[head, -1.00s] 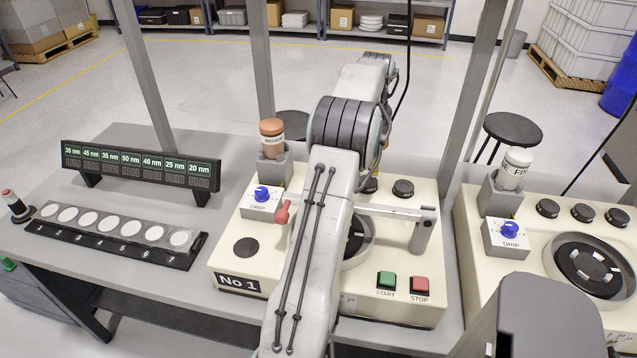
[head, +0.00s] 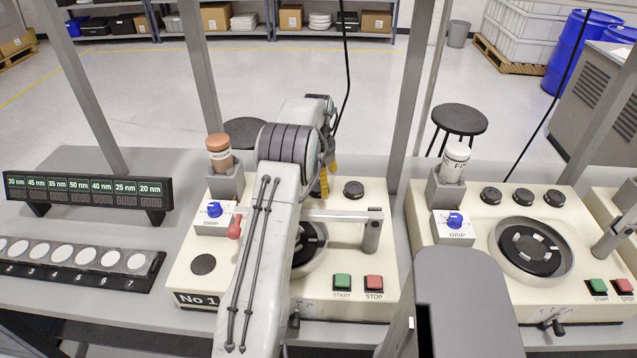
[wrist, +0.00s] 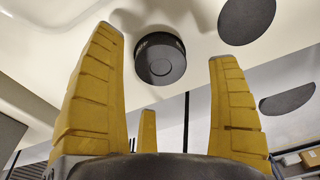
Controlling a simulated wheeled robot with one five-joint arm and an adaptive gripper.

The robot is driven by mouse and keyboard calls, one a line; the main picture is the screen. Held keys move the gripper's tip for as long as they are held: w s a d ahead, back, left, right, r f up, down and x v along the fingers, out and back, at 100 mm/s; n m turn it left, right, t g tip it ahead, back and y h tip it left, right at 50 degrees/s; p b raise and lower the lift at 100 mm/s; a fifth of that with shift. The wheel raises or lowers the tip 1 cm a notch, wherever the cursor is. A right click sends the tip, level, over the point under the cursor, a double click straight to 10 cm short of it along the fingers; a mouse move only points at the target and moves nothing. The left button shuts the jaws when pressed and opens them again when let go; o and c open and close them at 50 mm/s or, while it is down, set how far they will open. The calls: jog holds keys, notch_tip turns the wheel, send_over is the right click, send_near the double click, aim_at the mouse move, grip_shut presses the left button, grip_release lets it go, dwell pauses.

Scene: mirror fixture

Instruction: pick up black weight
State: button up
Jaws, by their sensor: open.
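In the wrist view a short black cylinder (wrist: 160,58) with faint pale lettering on its side stands on the cream surface of machine No 1. I cannot tell if it is the black weight or a control knob. My gripper (wrist: 165,50) is open, its yellow fingers spread on either side of the cylinder in the picture, with nothing between them at their base. In the head view only a bit of yellow finger (head: 325,181) shows behind my arm, near the back of machine No 1. My arm hides the middle of that machine.
Machine No 1 (head: 190,283) has a bottle (head: 220,153), a blue drip knob (head: 214,209), a black knob (head: 353,189), start (head: 342,281) and stop (head: 374,282) buttons. A second machine (head: 480,295) stands right. A numbered disc rack (head: 150,275) and display (head: 90,190) are left.

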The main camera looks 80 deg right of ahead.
aim_at(319, 186)
jog(key=shift+d+f+p, duration=0.2)
jog(key=shift+f+p, duration=1.3)
jog(key=shift+p, duration=0.05)
jog(key=shift+r, duration=0.1)
jog(key=c, duration=1.3)
jog(key=shift+d+r+b, duration=0.1)
jog(key=shift+r+b, duration=0.1)
jog(key=shift+b, duration=0.35)
jog(key=shift+r+b, duration=0.6)
jog(key=shift+b, duration=0.55)
jog(key=shift+r+b, duration=0.95)
jog(key=shift+b, duration=0.15)
jog(key=s+a+r+b, duration=0.1)
jog(key=s+a+r, duration=0.1)
jog(key=s, duration=0.1)
jog(key=s+a+r+b, duration=0.1)
jog(key=s+r, duration=0.2)
jog(key=s+a+r+b, duration=0.1)
jog(key=s+a+r, duration=0.1)
jog(key=s, duration=0.1)
jog(key=shift+s+a+r+b, duration=0.2)
jog(key=shift+s+a+b, duration=0.1)
jog(key=shift+s+a, duration=0.1)
jog(key=shift+s+r+p, duration=0.15)
jog(key=shift+r+p, duration=0.15)
jog(key=shift+r, duration=0.05)
jog(key=shift+r+p, duration=1.25)
jog(key=shift+p, duration=0.25)
